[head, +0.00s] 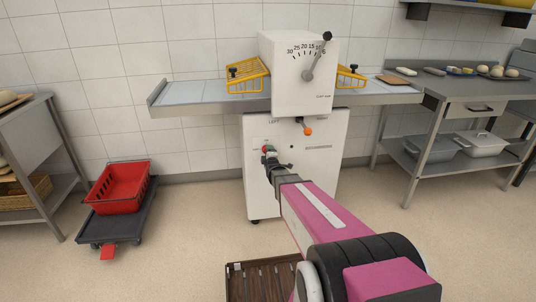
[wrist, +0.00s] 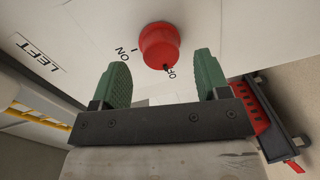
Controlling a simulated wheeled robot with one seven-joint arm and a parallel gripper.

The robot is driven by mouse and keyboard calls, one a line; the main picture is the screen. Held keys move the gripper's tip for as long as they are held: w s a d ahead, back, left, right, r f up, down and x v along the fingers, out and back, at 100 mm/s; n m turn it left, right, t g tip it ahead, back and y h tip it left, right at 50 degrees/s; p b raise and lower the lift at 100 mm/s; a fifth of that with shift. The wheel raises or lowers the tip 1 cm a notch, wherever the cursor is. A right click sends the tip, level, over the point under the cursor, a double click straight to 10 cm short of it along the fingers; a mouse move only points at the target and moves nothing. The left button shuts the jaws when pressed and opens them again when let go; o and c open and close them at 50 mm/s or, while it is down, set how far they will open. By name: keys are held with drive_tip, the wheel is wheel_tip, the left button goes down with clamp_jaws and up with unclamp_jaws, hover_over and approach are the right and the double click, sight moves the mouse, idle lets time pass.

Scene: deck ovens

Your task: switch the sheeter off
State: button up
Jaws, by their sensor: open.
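The sheeter (head: 300,75) is a white machine with a dial and lever on its upper housing and a grey bed on either side. A round red knob (wrist: 159,45) sits on its lower front panel, between an ON label and an OFF label; I cannot tell which way it is set. The knob is small and partly covered in the head view. My gripper (head: 268,156) is at the panel, with its green fingers open and empty. In the wrist view the fingers stand on either side of the knob, apart from it.
Yellow guards (head: 246,76) flank the housing. A red crate (head: 118,187) on a dark dolly stands at the left. A steel table (head: 460,92) with dough pieces is at the right. A slatted brown crate (head: 262,280) lies in front.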

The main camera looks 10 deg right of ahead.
drive_tip(key=s, duration=0.8)
drive_tip(key=shift+r, duration=0.3)
drive_tip(key=s+f+m+g, duration=0.1)
drive_tip(key=s+m+g, duration=0.7)
drive_tip(key=s, duration=0.5)
drive_tip(key=s+f+m+g, duration=0.2)
drive_tip(key=s+m+g, duration=0.6)
drive_tip(key=s, duration=0.5)
drive_tip(key=shift+f+g, duration=0.3)
drive_tip(key=shift+g, duration=0.2)
drive_tip(key=shift+s+a, duration=0.1)
